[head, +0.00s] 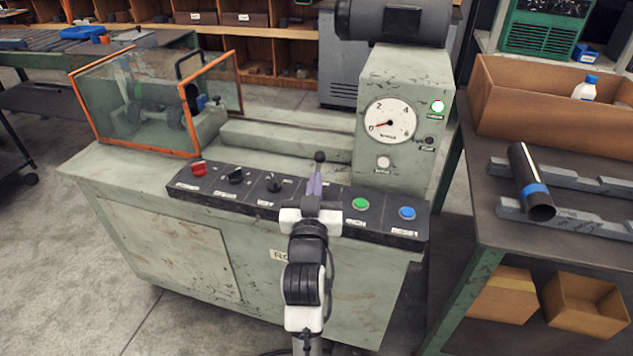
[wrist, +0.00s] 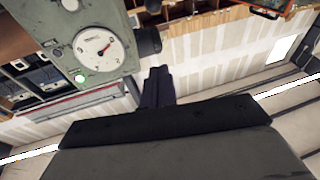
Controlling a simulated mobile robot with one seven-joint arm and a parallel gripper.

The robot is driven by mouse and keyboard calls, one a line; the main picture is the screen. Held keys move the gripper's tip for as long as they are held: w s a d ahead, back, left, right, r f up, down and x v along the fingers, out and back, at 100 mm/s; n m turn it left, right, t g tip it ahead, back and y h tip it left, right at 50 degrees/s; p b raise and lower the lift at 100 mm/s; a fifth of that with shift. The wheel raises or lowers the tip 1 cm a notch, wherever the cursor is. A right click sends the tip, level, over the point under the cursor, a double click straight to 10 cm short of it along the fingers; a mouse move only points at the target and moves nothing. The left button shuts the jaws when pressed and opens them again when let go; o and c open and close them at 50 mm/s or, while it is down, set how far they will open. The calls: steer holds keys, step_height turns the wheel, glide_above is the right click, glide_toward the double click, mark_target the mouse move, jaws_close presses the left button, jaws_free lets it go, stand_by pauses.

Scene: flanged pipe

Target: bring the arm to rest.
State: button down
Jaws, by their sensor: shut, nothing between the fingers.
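My gripper (head: 314,184) is in front of the green machine's control panel (head: 225,189) in the head view, with my arm rising from the bottom edge. Its fingers point up and away, overlapping the panel in the picture. In the wrist view the two dark fingers (wrist: 158,86) are together with nothing between them. A lever's black knob (head: 319,157) shows just above the fingertips; whether they touch it I cannot tell. The dark pipe (head: 523,171) with a blue band lies on grey rails on the right bench, away from my gripper.
The machine's gauge (head: 389,121) stands behind right, and also shows in the wrist view (wrist: 94,46). Green (head: 360,204) and blue (head: 407,213) buttons are right of my gripper. An orange-framed guard (head: 196,147) is at left. A cardboard box (head: 520,105) sits on the right bench.

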steer(key=shift+s+a+r, duration=0.1)
steer(key=shift+s+r, duration=0.2)
steer(key=shift+s, duration=0.45)
